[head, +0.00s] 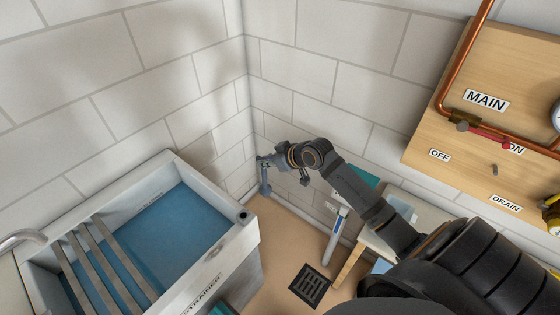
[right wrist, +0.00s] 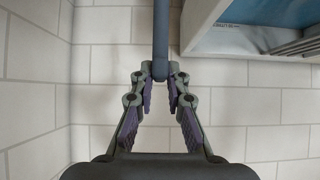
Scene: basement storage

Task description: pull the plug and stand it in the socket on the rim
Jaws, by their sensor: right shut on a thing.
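My right gripper (head: 266,161) is shut on the top end of a blue-grey rod, the plug (head: 264,182). The plug hangs roughly upright below the fingers, clear of the basin, near the wall corner. In the right wrist view the fingers (right wrist: 160,78) pinch the end of the plug's rod (right wrist: 160,35), which runs out of the top of the picture. The white-grey basin (head: 222,262) holds blue water (head: 180,230). A small dark round socket (head: 243,214) sits on the basin's rim at its right corner, below and left of the plug. My left gripper is not in view.
Metal slats (head: 103,262) cross the basin's left part. A white pipe (head: 336,236) and a small table (head: 420,213) stand to the right. A floor grate (head: 310,285) lies between. A wooden board (head: 490,75) with copper pipe and valves hangs on the right wall.

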